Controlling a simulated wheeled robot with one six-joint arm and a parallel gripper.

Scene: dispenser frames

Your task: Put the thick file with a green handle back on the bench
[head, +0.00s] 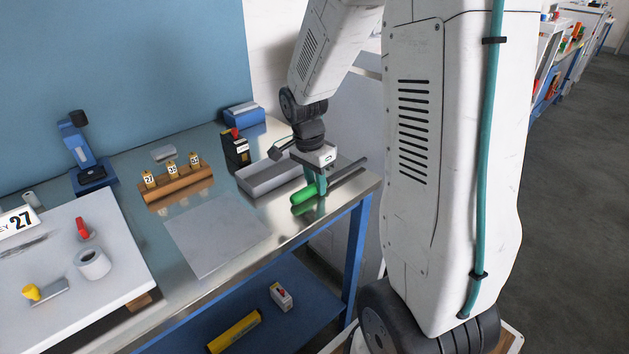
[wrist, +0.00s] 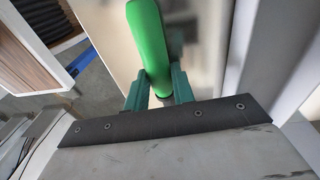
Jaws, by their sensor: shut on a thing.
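My gripper (head: 320,186) is shut on the file, near where handle and shaft meet. In the wrist view the green handle (wrist: 150,45) stands between my two green fingers (wrist: 158,92) and runs toward the top of the picture. The shaft is hidden there.
A grey tray (head: 262,184) lies just left of my gripper, with a black and red box (head: 235,148) behind it. A wooden block with numbered tags (head: 178,187) and a bare grey sheet (head: 218,236) are further left. A white board (head: 75,290) with several small things is at the far left.

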